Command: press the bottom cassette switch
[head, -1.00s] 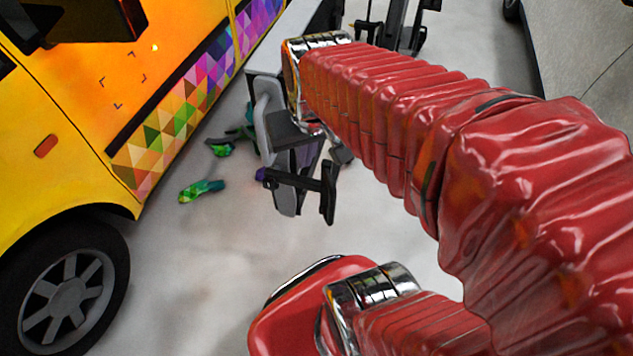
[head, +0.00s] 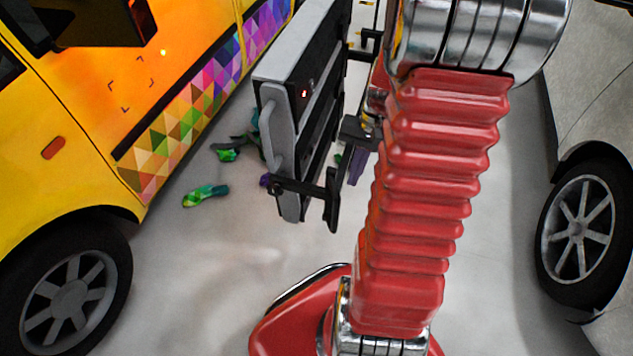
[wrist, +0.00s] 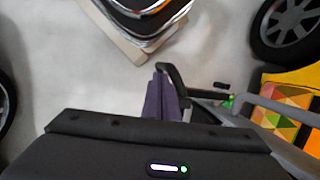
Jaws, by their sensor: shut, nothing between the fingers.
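The cassette machine (head: 285,95) is a grey and black upright unit between the van and my arm. A small red light (head: 305,93) glows on its upper dark face. The lower part of that face has dark ledges, and no lower switch can be made out there. In the wrist view a black panel (wrist: 100,155) fills the bottom, with a lit white bar and green dot (wrist: 168,168). My gripper (head: 357,131) is dark, shut and empty, just right of the machine's lower face. Contact cannot be told. The fingers are not clear in the wrist view.
A purple strip (head: 357,166) shows below my gripper. A black bracket (head: 330,200) juts from the machine's lower end. The yellow van (head: 80,130) stands left and a grey car (head: 590,100) right. Green scraps (head: 205,195) lie on the otherwise clear front floor.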

